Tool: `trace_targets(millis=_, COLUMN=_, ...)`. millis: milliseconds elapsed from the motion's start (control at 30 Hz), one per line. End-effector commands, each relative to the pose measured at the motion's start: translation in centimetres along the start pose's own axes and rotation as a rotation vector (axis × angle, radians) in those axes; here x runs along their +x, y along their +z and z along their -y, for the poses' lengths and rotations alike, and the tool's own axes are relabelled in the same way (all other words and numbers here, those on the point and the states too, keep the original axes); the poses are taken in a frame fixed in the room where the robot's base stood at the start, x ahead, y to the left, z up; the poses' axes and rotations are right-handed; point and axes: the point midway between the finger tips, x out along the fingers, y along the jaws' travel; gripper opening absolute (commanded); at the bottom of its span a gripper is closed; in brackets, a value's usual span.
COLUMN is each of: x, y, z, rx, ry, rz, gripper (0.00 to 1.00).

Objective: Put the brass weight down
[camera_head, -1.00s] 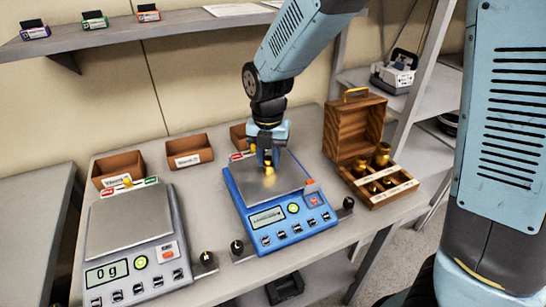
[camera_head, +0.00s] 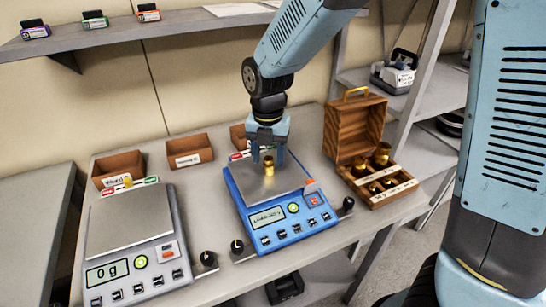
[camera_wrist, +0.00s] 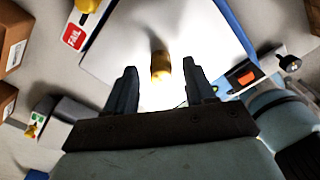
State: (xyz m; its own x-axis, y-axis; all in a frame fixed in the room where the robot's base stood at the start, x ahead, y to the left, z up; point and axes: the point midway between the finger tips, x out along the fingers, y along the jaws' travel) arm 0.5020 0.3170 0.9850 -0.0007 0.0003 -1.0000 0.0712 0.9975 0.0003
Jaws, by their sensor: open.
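The brass weight (camera_head: 268,166) stands upright on the metal pan (camera_head: 284,184) of the blue scale (camera_head: 268,216). My gripper (camera_head: 268,153) is open just above and around the weight, with its fingers apart. In the wrist view the weight (camera_wrist: 161,67) sits between and beyond the two open fingertips (camera_wrist: 162,78), with a gap on each side. The blue scale's display is lit, but its reading is too small to make out.
A grey scale (camera_head: 132,240) showing 0 g stands at the left. An open wooden box (camera_head: 352,135) with several brass weights is at the right. Brown bins (camera_head: 188,150) line the back. Small black-knobbed items (camera_head: 237,250) stand by the scales.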

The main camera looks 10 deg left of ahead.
Motion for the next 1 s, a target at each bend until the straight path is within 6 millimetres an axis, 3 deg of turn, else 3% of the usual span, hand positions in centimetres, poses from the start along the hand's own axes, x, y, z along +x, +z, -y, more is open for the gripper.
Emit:
trace_targets(millis=500, x=-9.2, y=0.1, z=0.0, rx=0.001, ry=0.002, rz=0.002, gripper=0.54)
trace_targets(millis=700, x=-10.9, y=0.0, z=0.1, rx=0.001, ry=0.0, rz=0.001, gripper=0.54)
trace_targets(millis=1000, x=-11.3, y=0.1, z=0.4, rx=0.023, ry=0.003, rz=0.003, gripper=0.54)
